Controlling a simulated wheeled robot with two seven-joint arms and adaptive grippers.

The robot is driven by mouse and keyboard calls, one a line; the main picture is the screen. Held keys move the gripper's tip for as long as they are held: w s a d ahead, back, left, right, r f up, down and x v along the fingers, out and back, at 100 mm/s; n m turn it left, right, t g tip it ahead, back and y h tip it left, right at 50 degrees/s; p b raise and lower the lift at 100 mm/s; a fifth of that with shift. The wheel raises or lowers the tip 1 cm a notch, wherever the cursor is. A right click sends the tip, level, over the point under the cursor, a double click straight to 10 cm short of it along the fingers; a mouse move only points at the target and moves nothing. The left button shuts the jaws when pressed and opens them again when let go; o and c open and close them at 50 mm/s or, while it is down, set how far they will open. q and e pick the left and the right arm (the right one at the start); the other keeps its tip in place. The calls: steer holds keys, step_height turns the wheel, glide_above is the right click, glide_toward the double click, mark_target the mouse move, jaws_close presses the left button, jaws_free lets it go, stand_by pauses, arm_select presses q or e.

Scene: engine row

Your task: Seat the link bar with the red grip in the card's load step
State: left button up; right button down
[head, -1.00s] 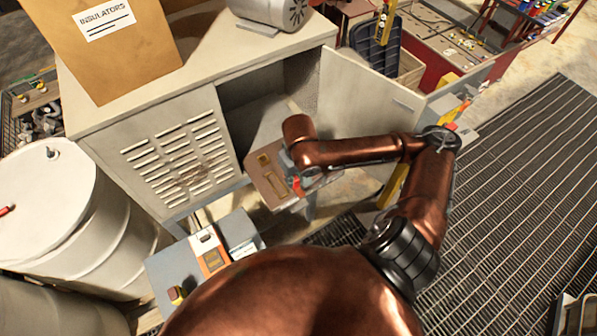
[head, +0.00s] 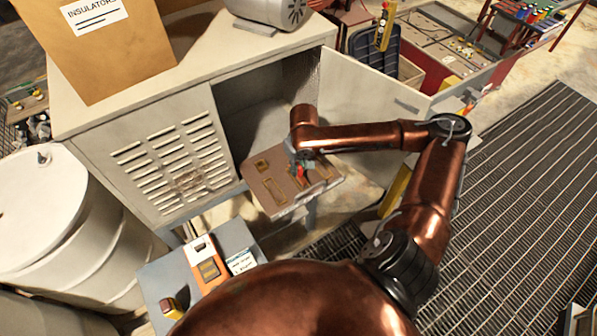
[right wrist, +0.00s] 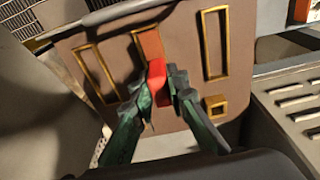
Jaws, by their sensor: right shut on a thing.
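The card (head: 265,190) is a brown board with brass-framed recesses, in front of the open cabinet. In the right wrist view the card (right wrist: 185,60) shows two long frames, a small square one and a middle recess (right wrist: 150,44) with an orange-brown face. My right gripper (head: 299,166) is over the card, shut on the red grip (head: 300,173) of the link bar. In the right wrist view the red grip (right wrist: 156,78) stands between the green fingertips, by the near end of the middle recess. The bar below the grip is hidden; I cannot tell whether it touches the card. My left gripper is not in view.
The grey cabinet (head: 175,155) has its door (head: 365,95) swung open to the right. A cardboard box (head: 110,50) stands on top. A white drum (head: 40,220) is at left. A grey case with an orange device (head: 208,268) is at lower left. Floor grating (head: 510,190) lies at right.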

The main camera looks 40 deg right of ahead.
mark_target(299, 171)
steer(key=shift+w+d+f, duration=0.4)
steer(key=shift+d+f, duration=0.05)
steer(key=shift+f, duration=0.3)
steer(key=shift+f+p, duration=0.55)
steer(key=shift+f, duration=1.05)
steer(key=shift+f, duration=0.1)
steer(key=c, duration=1.9)
jaws_free()
steer(key=shift+c, duration=0.2)
steer(key=shift+o, duration=0.2)
steer(key=shift+d+r, duration=0.1)
steer(key=shift+r, duration=0.35)
steer(key=r, duration=0.3)
steer(key=s+r+b, duration=0.1)
steer(key=r, duration=0.7)
steer(key=shift+s+r, duration=0.15)
